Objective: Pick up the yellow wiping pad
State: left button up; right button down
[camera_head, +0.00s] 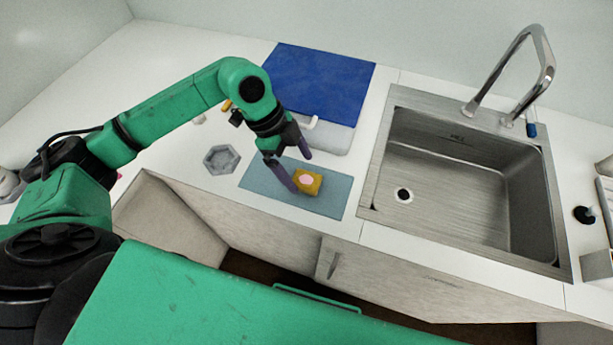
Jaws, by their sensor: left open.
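The yellow wiping pad (310,189) lies on a blue-grey mat (329,203) on the white counter, left of the sink. A pale pink patch shows on top of the pad. My left gripper (299,172) is open, with its dark fingers pointing down at the pad's upper left side. One finger reaches close to the pad's left edge and the other is farther back. I cannot tell whether either finger touches the pad. My right gripper is not in view.
A steel sink (378,189) with a tall faucet (545,66) is on the right. A grey hexagonal dish (222,160) stands left of the mat. A dark-tipped object (584,214) stands at the far right.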

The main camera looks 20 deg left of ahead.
aim_at(306, 179)
pick_arm(q)
jog(key=p+x, duration=0.1)
jog(key=x, duration=0.3)
jog(key=shift+w+a, duration=0.1)
jog(key=shift+w, duration=0.05)
jog(key=c, duration=1.4)
notch_tip(306, 179, up, 20)
jog(key=b, duration=0.3)
